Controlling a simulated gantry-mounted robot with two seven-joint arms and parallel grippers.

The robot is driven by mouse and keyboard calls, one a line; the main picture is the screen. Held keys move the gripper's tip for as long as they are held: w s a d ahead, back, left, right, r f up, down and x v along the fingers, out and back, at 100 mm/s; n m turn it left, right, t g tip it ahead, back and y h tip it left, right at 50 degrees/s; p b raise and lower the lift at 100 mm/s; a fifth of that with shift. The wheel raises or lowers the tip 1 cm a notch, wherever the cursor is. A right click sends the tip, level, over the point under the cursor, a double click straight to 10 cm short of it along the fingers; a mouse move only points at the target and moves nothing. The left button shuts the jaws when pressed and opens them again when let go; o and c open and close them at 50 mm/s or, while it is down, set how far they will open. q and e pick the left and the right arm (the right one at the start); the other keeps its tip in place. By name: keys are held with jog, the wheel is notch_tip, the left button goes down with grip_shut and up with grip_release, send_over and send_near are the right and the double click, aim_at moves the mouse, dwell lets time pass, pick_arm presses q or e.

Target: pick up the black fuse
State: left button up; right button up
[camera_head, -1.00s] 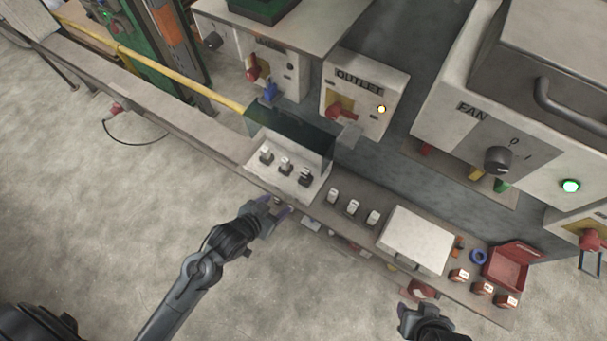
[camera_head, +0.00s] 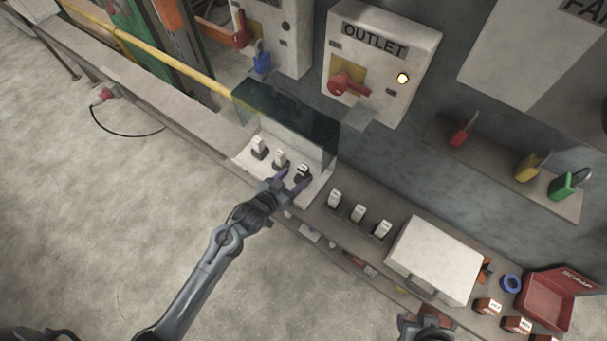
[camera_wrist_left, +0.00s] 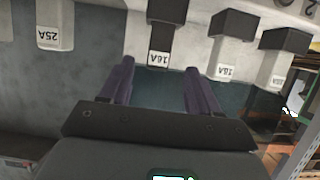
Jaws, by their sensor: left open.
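The black fuse (camera_head: 303,171) stands at the right end of a row of fuses in the white fuse holder (camera_head: 262,176), beside two white fuses (camera_head: 279,158). In the left wrist view the black fuse (camera_wrist_left: 160,42) has a 16A label and lies between and just ahead of my two fingertips. My left gripper (camera_head: 290,181) is open and empty at the holder's front edge; its purple fingers also show in the left wrist view (camera_wrist_left: 159,72). No contact with the fuse is visible. My right gripper (camera_head: 425,327) is at the bottom edge, its jaws unclear.
A dark transparent cover (camera_head: 290,118) stands raised behind the fuses. Several loose white fuses (camera_head: 358,213) stand on the shelf to the right, then a white box (camera_head: 434,260) and a red scrap bin (camera_head: 556,298). The OUTLET switch box (camera_head: 380,65) is behind.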

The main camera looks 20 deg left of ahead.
aim_at(300, 173)
pick_arm(q)
jog(key=shift+b+x, duration=0.3)
jog(key=shift+x, duration=3.1)
jog(key=shift+d, duration=0.1)
jog(key=c, duration=1.1)
